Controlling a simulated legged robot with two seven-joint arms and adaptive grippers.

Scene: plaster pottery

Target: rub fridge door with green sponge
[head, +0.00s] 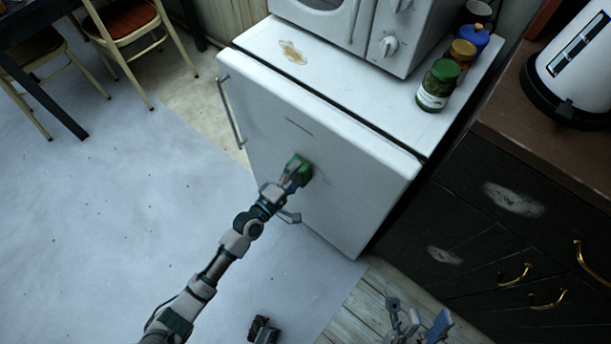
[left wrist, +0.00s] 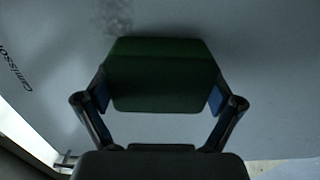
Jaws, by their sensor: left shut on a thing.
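The white fridge door (head: 330,165) is shut and faces the room, with its handle (head: 232,115) on the left edge. My left gripper (head: 297,172) is shut on the green sponge (head: 303,168) at the middle of the door. In the left wrist view the sponge (left wrist: 160,70) sits between both finger pads, its far face towards the door (left wrist: 270,60). It looks to be against the door, though the contact face is hidden. A dark smudge (left wrist: 112,16) shows on the door just beyond the sponge. My right gripper (head: 416,322) is low at the bottom edge, its fingers apart and empty.
A microwave (head: 375,30), several jars such as a green-lidded one (head: 437,88), and a brown stain (head: 292,52) are on the fridge top. A dark cabinet (head: 500,240) with a kettle (head: 575,70) stands right.

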